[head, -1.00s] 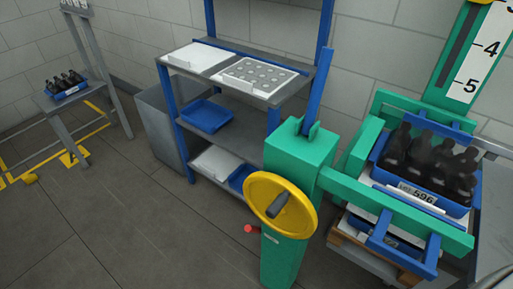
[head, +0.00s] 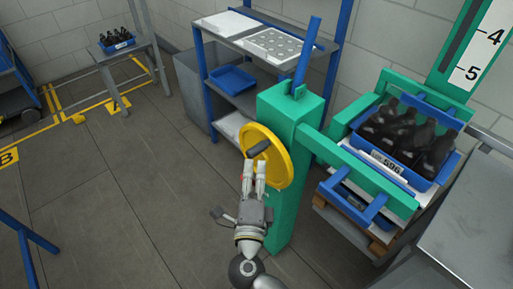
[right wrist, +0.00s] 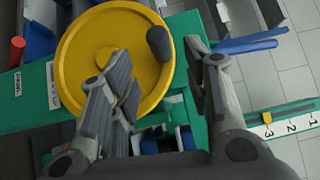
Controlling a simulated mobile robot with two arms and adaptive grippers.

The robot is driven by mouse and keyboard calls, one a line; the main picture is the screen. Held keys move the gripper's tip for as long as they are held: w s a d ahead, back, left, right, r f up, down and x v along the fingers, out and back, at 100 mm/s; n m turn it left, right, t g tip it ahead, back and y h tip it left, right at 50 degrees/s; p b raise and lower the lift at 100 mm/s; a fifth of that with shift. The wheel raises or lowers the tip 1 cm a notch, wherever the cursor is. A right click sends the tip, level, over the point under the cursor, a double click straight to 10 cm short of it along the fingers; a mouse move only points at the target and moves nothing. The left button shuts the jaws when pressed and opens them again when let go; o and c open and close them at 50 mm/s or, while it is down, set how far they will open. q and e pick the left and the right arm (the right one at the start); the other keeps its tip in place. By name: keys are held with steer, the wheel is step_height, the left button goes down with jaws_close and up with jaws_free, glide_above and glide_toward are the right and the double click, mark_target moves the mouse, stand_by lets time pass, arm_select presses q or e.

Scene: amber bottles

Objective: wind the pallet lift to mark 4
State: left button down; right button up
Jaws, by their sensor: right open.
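The green pallet lift (head: 285,125) has a yellow handwheel (head: 287,172) with a dark knob (head: 258,148). My right gripper (head: 254,163) is at the wheel, just below the knob in the head view. In the right wrist view the wheel (right wrist: 85,65) is close, and the knob (right wrist: 159,43) shows between the open fingers (right wrist: 158,54), near their tips. I cannot tell if they touch it. The scale (head: 472,62) shows 4 and 5 in the head view. In the wrist view the yellow pointer (right wrist: 267,117) is at 3. My left gripper is out of view.
A blue crate (head: 440,172) of dark bottles labelled 596 sits on the lift, right of the wheel. A grey table (head: 465,240) stands at the right. A shelf (head: 250,90) stands behind. Another bottle crate (head: 117,46) is at the back left.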

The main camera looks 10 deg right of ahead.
mark_target(257, 151)
steer(key=w, duration=0.2)
steer(key=w+d, duration=0.1)
steer(key=w, duration=0.4)
steer(key=shift+d+r+p, duration=0.15)
steer(key=shift+r+p, duration=0.05)
steer(key=shift+p, duration=0.2)
steer(key=shift+w+d, duration=0.1)
steer(key=shift+w, duration=0.5)
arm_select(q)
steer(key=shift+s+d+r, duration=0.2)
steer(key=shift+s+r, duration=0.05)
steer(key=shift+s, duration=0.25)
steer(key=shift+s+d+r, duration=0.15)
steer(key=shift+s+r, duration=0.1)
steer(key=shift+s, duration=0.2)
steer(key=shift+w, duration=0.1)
arm_select(e)
steer(key=shift+c, duration=0.4)
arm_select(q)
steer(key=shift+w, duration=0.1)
arm_select(e)
jaws_close()
